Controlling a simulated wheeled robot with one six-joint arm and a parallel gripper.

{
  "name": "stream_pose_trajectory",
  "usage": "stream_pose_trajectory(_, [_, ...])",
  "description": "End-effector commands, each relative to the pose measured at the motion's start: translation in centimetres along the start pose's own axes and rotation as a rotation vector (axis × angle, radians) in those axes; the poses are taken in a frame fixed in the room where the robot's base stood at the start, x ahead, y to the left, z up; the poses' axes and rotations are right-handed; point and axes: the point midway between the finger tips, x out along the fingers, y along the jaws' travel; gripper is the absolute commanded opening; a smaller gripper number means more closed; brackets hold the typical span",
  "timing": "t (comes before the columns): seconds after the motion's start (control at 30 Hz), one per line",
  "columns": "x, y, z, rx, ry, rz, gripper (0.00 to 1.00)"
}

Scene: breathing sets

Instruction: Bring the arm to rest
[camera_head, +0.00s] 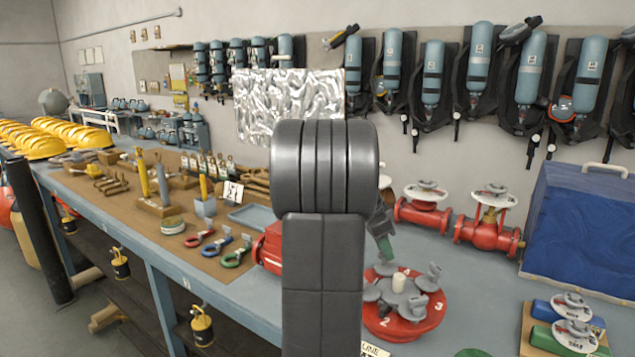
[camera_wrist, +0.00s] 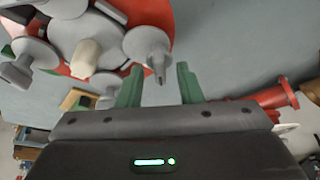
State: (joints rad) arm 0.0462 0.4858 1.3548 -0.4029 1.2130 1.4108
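My gripper (camera_wrist: 159,84) shows in the wrist view with its two green fingers apart and nothing held between them. A grey knob with a narrow tip appears beyond the gap; I cannot tell how far it is from the fingers. In the head view my gripper (camera_head: 385,246) is mostly hidden behind my dark arm, with a green finger showing above the red round stand (camera_head: 404,318). This stand carries several grey knobbed pieces and a white centre post (camera_head: 399,284). It also shows at the upper left of the wrist view (camera_wrist: 150,14).
The workbench holds red valves (camera_head: 489,232) behind, a blue case (camera_head: 580,225) at right, and coloured handled tools (camera_head: 200,238) on a brown board at left. Blue cylinders (camera_head: 433,72) hang on the wall. Grey bench top is bare between the stand and the case.

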Motion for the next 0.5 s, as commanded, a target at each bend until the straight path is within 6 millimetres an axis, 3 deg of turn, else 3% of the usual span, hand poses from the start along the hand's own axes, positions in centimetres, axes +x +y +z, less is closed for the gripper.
stream_pose_trajectory(0.5, [-0.16,0.31,-0.17,-0.381,-0.001,-0.158,0.33])
